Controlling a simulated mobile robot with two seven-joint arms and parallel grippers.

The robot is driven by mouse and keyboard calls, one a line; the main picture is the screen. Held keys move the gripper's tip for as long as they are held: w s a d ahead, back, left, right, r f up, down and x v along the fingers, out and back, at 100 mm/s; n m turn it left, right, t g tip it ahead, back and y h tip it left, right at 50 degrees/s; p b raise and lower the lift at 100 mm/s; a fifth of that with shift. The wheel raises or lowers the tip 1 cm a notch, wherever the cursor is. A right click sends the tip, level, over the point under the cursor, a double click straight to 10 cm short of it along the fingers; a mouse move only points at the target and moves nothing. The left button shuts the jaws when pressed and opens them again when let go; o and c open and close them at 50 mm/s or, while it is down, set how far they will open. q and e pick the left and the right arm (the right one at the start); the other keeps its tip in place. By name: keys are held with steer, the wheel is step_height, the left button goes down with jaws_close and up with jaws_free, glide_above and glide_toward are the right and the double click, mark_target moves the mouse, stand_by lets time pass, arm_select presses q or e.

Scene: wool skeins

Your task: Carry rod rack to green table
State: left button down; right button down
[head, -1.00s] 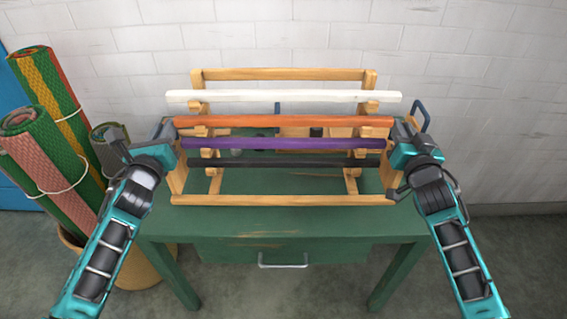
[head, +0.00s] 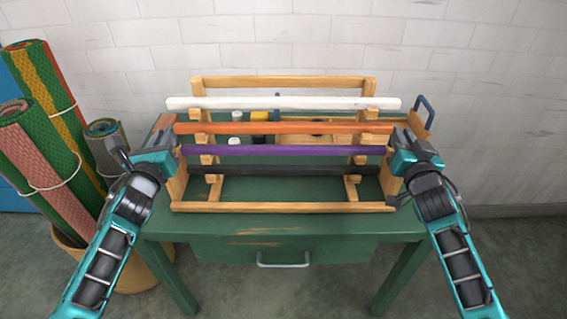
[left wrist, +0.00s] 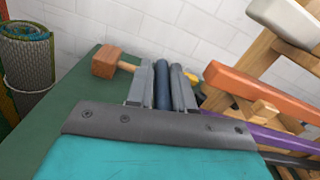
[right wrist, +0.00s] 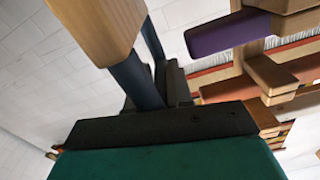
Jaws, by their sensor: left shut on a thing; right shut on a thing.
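The rod rack (head: 284,207) is a light wooden frame with white, orange, purple and black rods across it. It is upright over the green table (head: 215,228); I cannot tell whether its feet touch the top. My left gripper (head: 172,150) is at its left end, shut on a dark blue handle (left wrist: 162,85). My right gripper (head: 398,150) is at its right end, shut on a dark blue handle (right wrist: 135,80). The jaws are partly hidden by the gripper bodies in the wrist views.
A wooden mallet (left wrist: 112,62) lies at the table's left. Rolled rugs (head: 45,160) stand in a basket at left. A white brick wall closes the back.

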arm_select(q)
steer(key=shift+d+f, duration=0.3)
steer(key=shift+d, duration=0.05)
arm_select(e)
steer(key=shift+a+f, duration=0.25)
steer(key=shift+a, duration=0.1)
arm_select(q)
steer(key=c, duration=1.4)
jaws_free()
steer(key=shift+r, duration=0.1)
arm_select(e)
steer(key=c, duration=1.4)
jaws_free()
arm_select(q)
steer(key=o, duration=0.4)
steer(key=shift+a, duration=0.2)
arm_select(e)
steer(key=o, duration=0.4)
steer(key=shift+d, duration=0.15)
arm_select(q)
steer(key=shift+s, duration=0.15)
arm_select(e)
steer(key=shift+s+d, duration=0.1)
steer(key=shift+s, duration=0.45)
arm_select(q)
steer(key=s, duration=1.1)
steer(key=shift+s, duration=0.4)
arm_select(e)
steer(key=s, duration=1.1)
steer(key=shift+r, duration=0.1)
